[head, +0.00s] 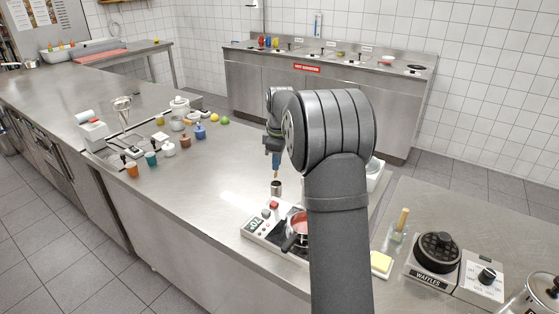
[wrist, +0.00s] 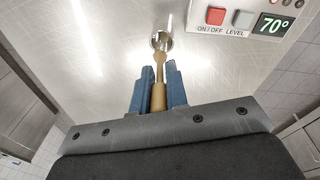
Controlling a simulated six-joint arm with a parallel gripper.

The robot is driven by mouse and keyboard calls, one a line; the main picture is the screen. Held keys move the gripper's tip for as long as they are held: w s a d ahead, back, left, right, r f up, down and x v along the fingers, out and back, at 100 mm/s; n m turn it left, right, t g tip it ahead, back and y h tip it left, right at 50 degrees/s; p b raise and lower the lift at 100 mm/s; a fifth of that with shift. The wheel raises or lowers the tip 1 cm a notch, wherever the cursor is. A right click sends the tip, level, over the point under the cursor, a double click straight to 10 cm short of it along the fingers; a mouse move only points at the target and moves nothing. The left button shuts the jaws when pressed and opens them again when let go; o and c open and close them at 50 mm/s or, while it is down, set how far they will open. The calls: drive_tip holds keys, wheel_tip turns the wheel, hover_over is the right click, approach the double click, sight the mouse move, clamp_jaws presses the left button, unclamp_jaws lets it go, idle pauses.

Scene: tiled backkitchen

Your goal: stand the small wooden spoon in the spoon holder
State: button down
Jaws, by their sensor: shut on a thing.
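My gripper (head: 276,160) is shut on the small wooden spoon and points down over the steel worktop. The spoon (wrist: 159,88) shows in the wrist view between the two blue fingers (wrist: 158,88), its rounded end pointing away from the gripper. In the head view a short tan piece of it shows below the fingers. The spoon holder (head: 276,188) is a small shiny metal cup standing upright on the worktop, just below the spoon. It also shows in the wrist view (wrist: 167,41), where the spoon's end overlaps its near rim. I cannot tell whether the tip is inside the cup.
Jars and cups, including an orange cup (head: 132,170), stand to the left. A waffle maker (head: 437,253) is at the right. The worktop left of the holder is clear.

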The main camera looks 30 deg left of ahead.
sight(277, 174)
drive_tip(key=shift+f, duration=2.8)
drive_tip(key=c, duration=0.9)
unclamp_jaws()
drive_tip(key=shift+o, duration=0.2)
drive_tip(key=shift+r, duration=3)
wheel_tip(277, 174, down, 6)
drive_tip(key=shift+r, duration=0.85)
